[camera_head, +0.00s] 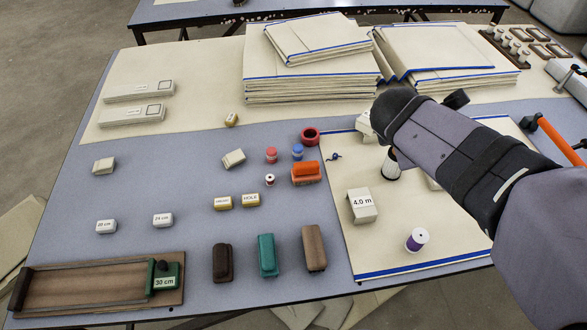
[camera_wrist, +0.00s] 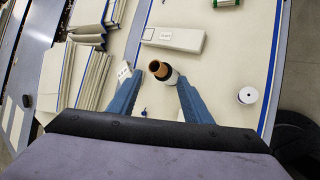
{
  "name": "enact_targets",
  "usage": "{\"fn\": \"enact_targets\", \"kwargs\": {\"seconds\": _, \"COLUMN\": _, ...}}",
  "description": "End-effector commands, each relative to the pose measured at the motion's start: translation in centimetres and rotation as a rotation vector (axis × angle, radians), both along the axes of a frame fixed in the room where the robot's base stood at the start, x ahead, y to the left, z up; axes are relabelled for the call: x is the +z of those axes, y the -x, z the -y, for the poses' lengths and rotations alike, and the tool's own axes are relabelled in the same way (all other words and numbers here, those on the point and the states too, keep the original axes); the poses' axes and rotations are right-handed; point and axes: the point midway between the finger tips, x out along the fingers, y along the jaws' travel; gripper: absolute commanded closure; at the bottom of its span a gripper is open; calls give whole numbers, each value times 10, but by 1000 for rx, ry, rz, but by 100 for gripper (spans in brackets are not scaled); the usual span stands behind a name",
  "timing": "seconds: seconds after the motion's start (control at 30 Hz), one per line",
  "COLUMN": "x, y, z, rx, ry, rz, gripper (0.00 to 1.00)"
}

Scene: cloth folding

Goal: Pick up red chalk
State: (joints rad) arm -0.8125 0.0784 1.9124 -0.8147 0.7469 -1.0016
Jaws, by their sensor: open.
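I cannot tell for sure which thing is the red chalk. Red items on the blue-grey table are a small red-topped spool-like piece (camera_head: 271,155), a dark red ring (camera_head: 310,135) and an orange-red block (camera_head: 305,173), all left of my arm in the head view. My gripper (camera_wrist: 157,88) is open in the wrist view, its two blue fingers spread apart. A dark, tan-cored roll (camera_wrist: 161,70) shows between and beyond them; I cannot tell whether they touch it. In the head view my arm hides the fingers. No red piece is clear in the wrist view.
Dark brown, teal (camera_head: 267,256) and brown blocks stand at the front. A wooden tray (camera_head: 90,307) lies front left. A cream board bears a "4.0 m" block (camera_head: 361,205) and a purple spool (camera_head: 417,239). Cloth stacks (camera_head: 310,80) fill the back. The left middle has free room.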

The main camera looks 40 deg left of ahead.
Motion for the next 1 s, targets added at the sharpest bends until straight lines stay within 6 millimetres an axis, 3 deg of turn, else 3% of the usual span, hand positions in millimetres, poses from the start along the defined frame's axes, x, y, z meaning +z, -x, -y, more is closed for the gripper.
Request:
{"fn": "enact_targets", "kwargs": {"seconds": 0.03, "x": -12, "y": 4, "z": -43, "rx": 163, "ry": 69, "rz": 59, "gripper": 55}}
{"fn": "enact_targets", "kwargs": {"seconds": 0.1, "x": -7, "y": 11, "z": -89, "rx": 349, "ry": 158, "rz": 145, "gripper": 55}}
{"fn": "enact_targets", "kwargs": {"seconds": 0.2, "x": 0, "y": 28, "z": -143, "rx": 558, "ry": 264, "rz": 255, "gripper": 55}}
{"fn": "enact_targets", "kwargs": {"seconds": 0.4, "x": 8, "y": 71, "z": -227, "rx": 861, "ry": 429, "rz": 451, "gripper": 55}}
{"fn": "enact_targets", "kwargs": {"seconds": 0.53, "x": 13, "y": 104, "z": -271, "rx": 1014, "ry": 521, "rz": 575, "gripper": 55}}
{"fn": "enact_targets", "kwargs": {"seconds": 0.6, "x": 13, "y": 120, "z": -289, "rx": 1079, "ry": 565, "rz": 632, "gripper": 55}}
{"fn": "enact_targets", "kwargs": {"seconds": 0.87, "x": -40, "y": 114, "z": -282, "rx": 1064, "ry": 562, "rz": 614, "gripper": 55}}
{"fn": "enact_targets", "kwargs": {"seconds": 1.0, "x": -76, "y": 114, "z": -282, "rx": 1065, "ry": 562, "rz": 612, "gripper": 55}}
